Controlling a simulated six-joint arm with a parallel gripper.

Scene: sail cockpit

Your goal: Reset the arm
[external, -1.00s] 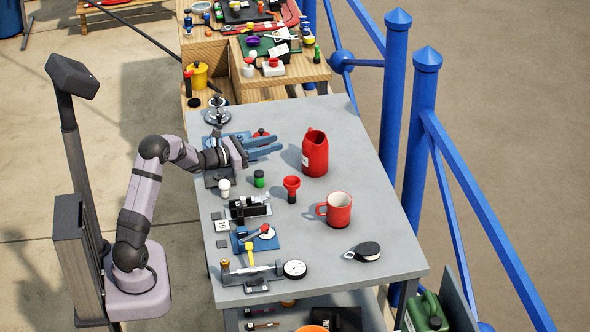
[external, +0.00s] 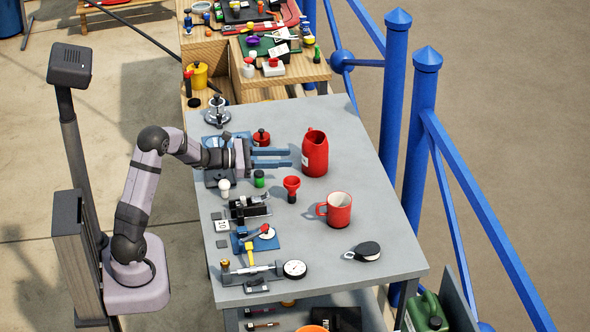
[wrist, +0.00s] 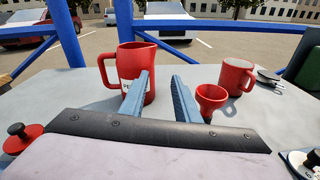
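My gripper (external: 286,158) is open and empty, held over the left half of the grey table (external: 345,268). Its two blue fingers point right, toward the red pitcher (external: 315,154), and are spread apart. In the wrist view, the fingers of my gripper (wrist: 160,88) show a clear gap, with the red pitcher (wrist: 142,62) just behind the left finger. Whether a finger touches the pitcher is hard to tell.
A red mug (external: 339,210), a red funnel (external: 291,186) and a dark round block (external: 367,251) stand on the table. A dial gauge (external: 294,269) and several small tools line the left edge. Blue railings (external: 420,125) run along the right.

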